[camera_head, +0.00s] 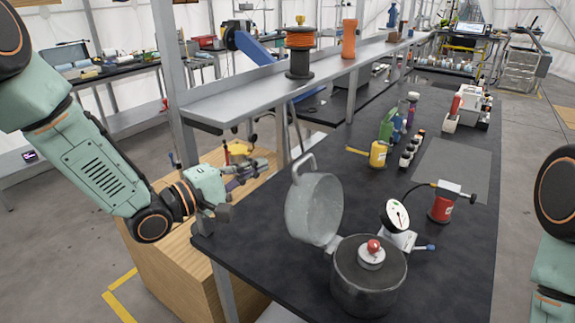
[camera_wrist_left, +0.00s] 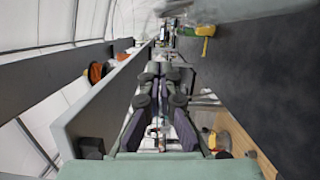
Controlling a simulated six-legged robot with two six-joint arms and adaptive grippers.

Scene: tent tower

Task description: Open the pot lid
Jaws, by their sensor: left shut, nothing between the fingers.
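A dark round pot (camera_head: 368,285) stands at the near end of the black workbench, with a red knob (camera_head: 374,246) on a pale disc at its top. A grey round lid (camera_head: 315,208) with a loop handle (camera_head: 301,168) stands raised and tilted at the pot's left rim, seemingly joined to it. My left gripper (camera_head: 262,165) is shut and empty, left of the lid and apart from its handle. Its closed fingers also show in the left wrist view (camera_wrist_left: 160,72). My right gripper is out of view.
A dial gauge (camera_head: 396,215) and a red canister (camera_head: 441,207) stand right of the lid. A yellow container (camera_head: 378,154) and several bottles sit further back. A grey shelf (camera_head: 265,88) on posts runs along the bench's left side, near my left arm.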

